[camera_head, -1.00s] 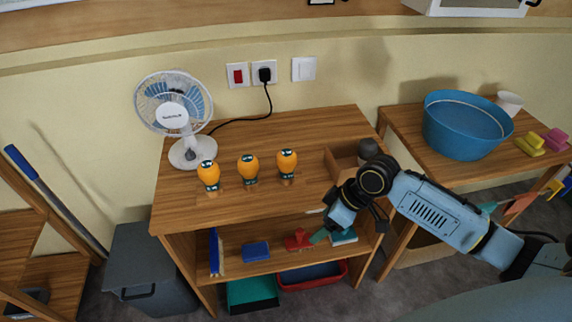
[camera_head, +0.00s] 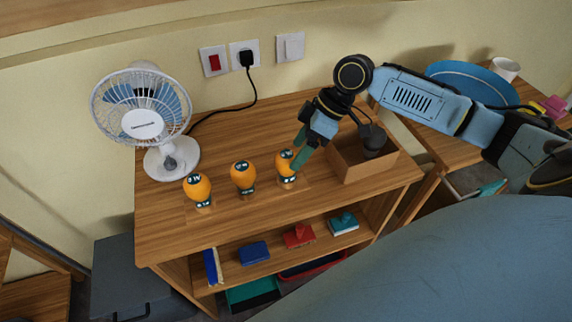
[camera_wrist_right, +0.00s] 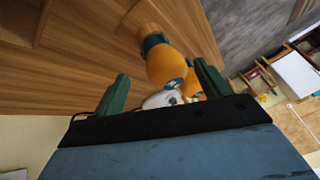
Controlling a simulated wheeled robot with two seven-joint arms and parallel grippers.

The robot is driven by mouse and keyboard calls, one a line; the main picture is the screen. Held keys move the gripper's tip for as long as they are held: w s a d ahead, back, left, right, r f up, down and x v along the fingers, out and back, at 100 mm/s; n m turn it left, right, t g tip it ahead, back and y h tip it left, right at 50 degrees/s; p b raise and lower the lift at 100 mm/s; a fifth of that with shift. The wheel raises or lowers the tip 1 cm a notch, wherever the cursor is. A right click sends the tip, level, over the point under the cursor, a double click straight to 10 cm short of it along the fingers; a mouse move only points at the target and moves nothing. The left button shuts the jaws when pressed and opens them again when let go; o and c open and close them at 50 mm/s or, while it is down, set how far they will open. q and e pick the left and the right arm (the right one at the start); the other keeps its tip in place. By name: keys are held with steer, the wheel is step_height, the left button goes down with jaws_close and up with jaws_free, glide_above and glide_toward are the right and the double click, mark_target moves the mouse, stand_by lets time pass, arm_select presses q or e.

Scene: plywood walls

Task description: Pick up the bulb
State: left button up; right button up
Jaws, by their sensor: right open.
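Three orange bulbs with dark green markings stand upright in a row on the wooden table: the left bulb (camera_head: 197,187), the middle bulb (camera_head: 243,175) and the right bulb (camera_head: 286,165). My right gripper (camera_head: 298,156) is open, its green fingers pointing down beside the right bulb and partly covering it. In the right wrist view, the nearest bulb (camera_wrist_right: 166,68) lies ahead, between the lines of the two open fingers of the right gripper (camera_wrist_right: 160,92). Another orange bulb shows partly hidden behind it. My left gripper is not in view.
A wooden box (camera_head: 363,163) with a dark object in it stands just right of the gripper. A white fan (camera_head: 140,120) stands at the table's back left. A blue basin (camera_head: 470,80) sits on the side table. A shelf below holds a blue item (camera_head: 254,252).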

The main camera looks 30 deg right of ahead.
mark_target(283, 166)
steer(key=shift+w+a+f, duration=0.1)
steer(key=shift+a+f, duration=0.25)
steer(key=shift+f, duration=0.2)
steer(key=a+f, duration=0.3)
steer(key=shift+w+a+f+b, duration=0.1)
steer(key=shift+w+b, duration=0.2)
steer(key=shift+a+f, duration=0.1)
steer(key=shift+f, duration=0.1)
steer(key=c, duration=0.5)
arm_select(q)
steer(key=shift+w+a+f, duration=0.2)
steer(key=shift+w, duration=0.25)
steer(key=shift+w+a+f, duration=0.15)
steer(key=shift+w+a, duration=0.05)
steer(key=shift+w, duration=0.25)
arm_select(e)
steer(key=c, duration=0.6)
